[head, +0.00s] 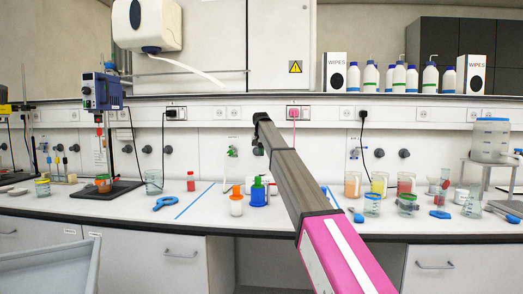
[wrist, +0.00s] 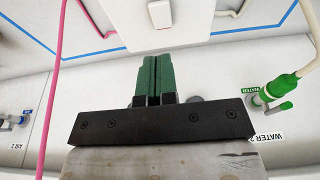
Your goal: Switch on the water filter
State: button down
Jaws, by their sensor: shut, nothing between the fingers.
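In the wrist view, a white box-like unit (wrist: 118,22), which looks like the water filter, is at the top with a pale rocker-type switch (wrist: 161,13) on its face. Only part of it shows, and I cannot tell whether the switch is on. My gripper (wrist: 153,58) has its two green fingers together with nothing between them. The fingertips point toward the unit, just below the switch in the picture; I cannot tell whether they touch it. In the head view, my arm covers the middle of the bench, and I cannot make out the unit there.
In the wrist view, a pink cable (wrist: 55,95) runs at left and a green water tap (wrist: 270,97) with a pale hose is at right. In the head view, orange and blue bottles (head: 258,192) stand left of my arm; filled beakers (head: 353,184) stand right.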

send_over(262, 176)
notch_tip(262, 176, down, 8)
jog(key=shift+s+f, duration=0.1)
jog(key=shift+s, duration=0.05)
jog(key=shift+f, duration=0.45)
jog(key=shift+s+f+t, duration=0.25)
jog(key=shift+f+t, duration=0.05)
jog(key=shift+w, duration=0.15)
jog(key=shift+a+r, duration=0.1)
jog(key=shift+r, duration=0.1)
jog(key=shift+r, duration=0.65)
